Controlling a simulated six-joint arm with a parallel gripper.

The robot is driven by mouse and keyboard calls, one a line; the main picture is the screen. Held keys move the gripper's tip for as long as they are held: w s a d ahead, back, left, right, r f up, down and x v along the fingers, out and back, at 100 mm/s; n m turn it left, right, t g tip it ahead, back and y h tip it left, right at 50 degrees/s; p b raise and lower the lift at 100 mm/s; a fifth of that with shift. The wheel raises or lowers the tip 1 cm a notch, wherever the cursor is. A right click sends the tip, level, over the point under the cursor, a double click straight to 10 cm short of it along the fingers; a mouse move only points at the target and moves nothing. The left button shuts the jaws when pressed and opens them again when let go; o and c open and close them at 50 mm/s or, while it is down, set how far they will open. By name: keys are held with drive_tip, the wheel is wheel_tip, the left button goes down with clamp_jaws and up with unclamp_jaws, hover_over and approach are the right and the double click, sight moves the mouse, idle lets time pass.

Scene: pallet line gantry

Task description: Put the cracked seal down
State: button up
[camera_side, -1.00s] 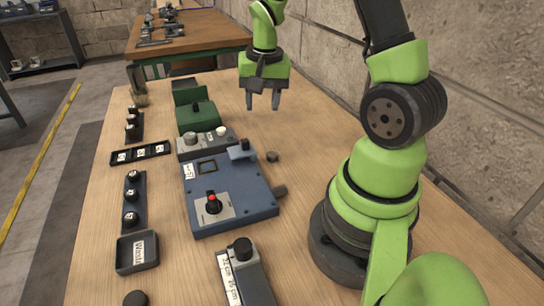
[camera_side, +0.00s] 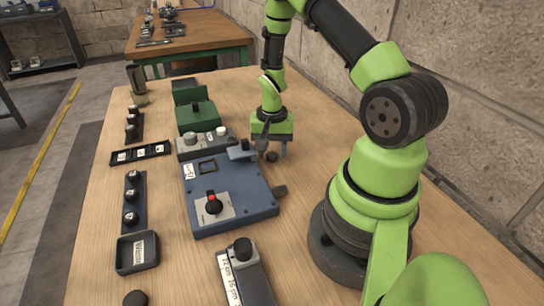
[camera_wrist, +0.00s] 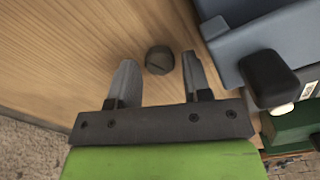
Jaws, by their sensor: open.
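The cracked seal (camera_side: 271,157) is a small dark round disc lying on the wooden bench, just right of the blue fixture. In the wrist view the seal (camera_wrist: 159,60) shows a thin line across its top. My gripper (camera_side: 272,151) is open and low over the bench at the seal. In the wrist view the seal lies between the tips of the two fingers, nearer the right one, with no clear contact. A dark tray labelled Waste (camera_side: 139,266) stands at the front left of the bench and looks empty.
The blue fixture (camera_side: 230,212) with a red-topped knob stands close left of my gripper. A green block (camera_side: 198,117) and a grey button box (camera_side: 190,147) stand behind it. A black-knobbed box (camera_side: 246,275) and another dark disc (camera_side: 135,298) are in front. Small racks line the left.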

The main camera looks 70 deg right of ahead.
drive_tip(key=shift+f, duration=0.5)
drive_tip(key=c, duration=0.7)
drive_tip(key=shift+r, duration=0.2)
